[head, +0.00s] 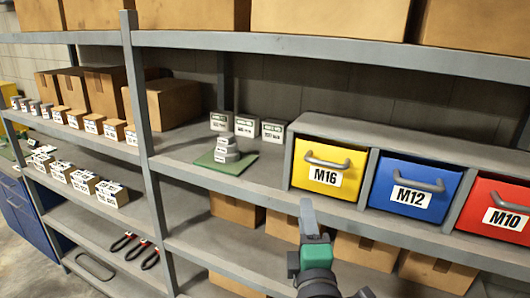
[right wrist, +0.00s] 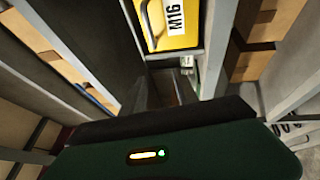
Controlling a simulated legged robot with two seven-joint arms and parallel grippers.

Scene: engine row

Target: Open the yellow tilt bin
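The yellow tilt bin (head: 325,168) is labelled M16 and has a grey bar handle (head: 327,162) across its front. It sits closed and upright in a grey housing, leftmost of a row of bins. My right gripper (head: 308,210) points up from the bottom of the head view, in front of and below the yellow bin, apart from its handle. It is seen edge-on, so its opening does not show. In the right wrist view the yellow bin (right wrist: 178,38) and part of its handle show at the top, beyond the gripper. My left gripper is not in view.
A blue M12 bin (head: 411,190) and a red M10 bin (head: 493,217) stand right of the yellow one. A green mat (head: 225,164) with stacked grey pieces lies left of it. Cardboard boxes (head: 368,251) fill the shelf below. The shelf upright (head: 142,130) stands farther left.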

